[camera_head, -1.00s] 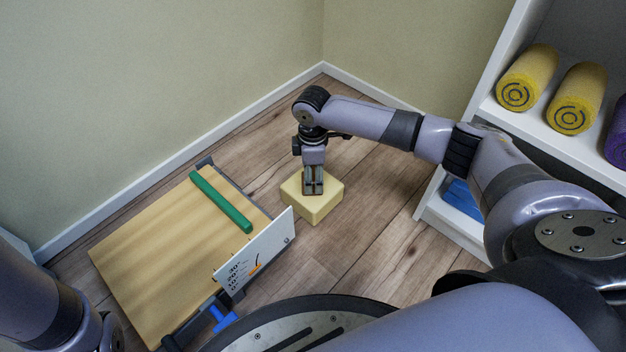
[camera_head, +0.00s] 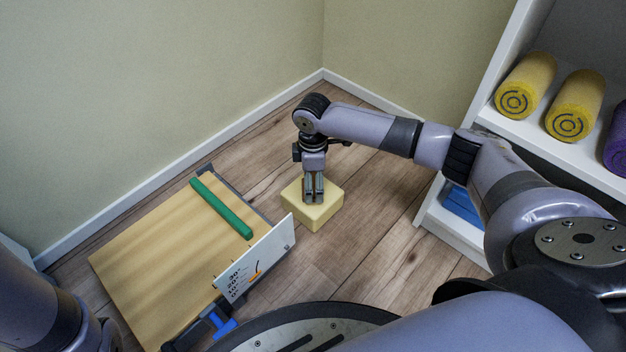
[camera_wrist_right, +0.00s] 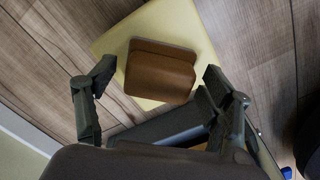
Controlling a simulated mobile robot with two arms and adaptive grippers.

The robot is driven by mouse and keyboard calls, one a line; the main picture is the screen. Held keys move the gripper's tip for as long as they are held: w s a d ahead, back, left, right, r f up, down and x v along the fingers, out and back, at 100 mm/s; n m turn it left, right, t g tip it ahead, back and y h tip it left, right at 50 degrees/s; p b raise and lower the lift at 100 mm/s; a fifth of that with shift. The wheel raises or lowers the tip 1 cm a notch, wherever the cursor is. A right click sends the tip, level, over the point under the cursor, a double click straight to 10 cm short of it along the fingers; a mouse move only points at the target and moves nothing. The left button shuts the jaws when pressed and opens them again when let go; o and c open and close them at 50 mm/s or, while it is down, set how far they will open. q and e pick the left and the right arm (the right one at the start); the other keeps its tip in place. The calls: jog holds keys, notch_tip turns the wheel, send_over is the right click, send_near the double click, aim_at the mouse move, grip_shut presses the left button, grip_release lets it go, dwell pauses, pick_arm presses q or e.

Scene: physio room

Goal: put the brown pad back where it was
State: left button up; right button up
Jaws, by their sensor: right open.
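The brown pad (camera_wrist_right: 160,72) lies on top of the pale yellow block (camera_wrist_right: 168,28) in the right wrist view. It has a folded or stepped shape. The block (camera_head: 325,213) stands on the wooden floor in the head view, where the pad is hard to make out behind the fingers. My right gripper (camera_head: 313,200) points down at the block's top. In the wrist view its open fingers (camera_wrist_right: 158,78) are on either side of the pad, with a small gap to each side. My left arm shows at the lower left, but its gripper is out of view.
A tan wooden board (camera_head: 165,260) with a green bar (camera_head: 221,207) and a white angle scale (camera_head: 255,262) lies left of the block. A white shelf (camera_head: 492,118) with yellow rolls (camera_head: 575,105) and a purple roll (camera_head: 617,145) is at right. Floor behind the block is clear.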

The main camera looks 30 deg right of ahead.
notch_tip(320, 180, up, 10)
jog(key=p, duration=0.7)
jog(key=shift+f, duration=0.2)
notch_tip(320, 180, up, 3)
jog(key=shift+f+p, duration=0.2)
jog(key=shift+p, duration=0.65)
